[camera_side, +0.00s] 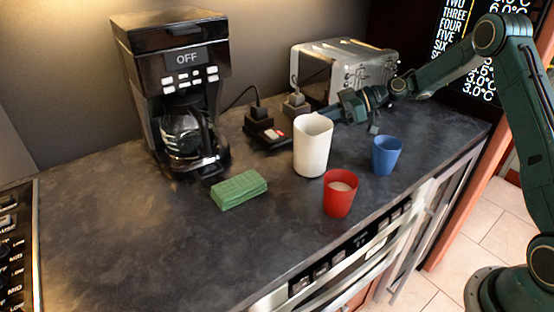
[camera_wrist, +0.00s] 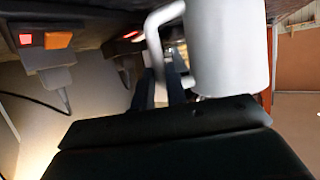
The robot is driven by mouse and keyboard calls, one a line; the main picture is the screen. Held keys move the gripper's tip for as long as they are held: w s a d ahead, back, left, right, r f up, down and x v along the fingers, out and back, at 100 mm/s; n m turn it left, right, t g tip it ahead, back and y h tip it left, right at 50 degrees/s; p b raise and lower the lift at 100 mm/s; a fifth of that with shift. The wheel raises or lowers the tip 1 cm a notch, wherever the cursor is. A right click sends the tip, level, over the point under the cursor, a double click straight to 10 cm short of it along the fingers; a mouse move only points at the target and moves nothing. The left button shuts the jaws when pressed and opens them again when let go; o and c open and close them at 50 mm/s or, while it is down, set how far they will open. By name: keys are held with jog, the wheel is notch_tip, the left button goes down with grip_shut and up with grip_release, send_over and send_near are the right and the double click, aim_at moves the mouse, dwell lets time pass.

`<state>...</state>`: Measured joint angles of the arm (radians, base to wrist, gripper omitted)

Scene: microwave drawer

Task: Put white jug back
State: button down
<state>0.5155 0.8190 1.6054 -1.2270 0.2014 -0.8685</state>
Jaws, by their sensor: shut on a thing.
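The white jug (camera_side: 312,148) is upright on or just above the dark counter, left of the blue cup and behind the red cup; I cannot tell whether its base touches. My gripper (camera_side: 335,114) reaches in from the right, behind the jug, and is shut on its handle. The handle is mostly hidden in the side view. In the wrist view the jug's white body (camera_wrist: 228,45) fills the upper right, and its handle (camera_wrist: 153,38) runs down to my gripper's dark fingers (camera_wrist: 168,86).
A red cup (camera_side: 340,196) with pale contents stands in front of the jug, a blue cup (camera_side: 386,156) right. A green sponge (camera_side: 239,190) lies front left. A coffee maker (camera_side: 172,60), plugged sockets (camera_side: 262,124) and a toaster (camera_side: 345,66) stand behind. The left counter is clear.

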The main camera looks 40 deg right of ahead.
jog(key=c, duration=1.4)
grip_release()
jog(key=shift+f, duration=0.15)
jog(key=v, duration=1.2)
jog(key=shift+r, duration=0.2)
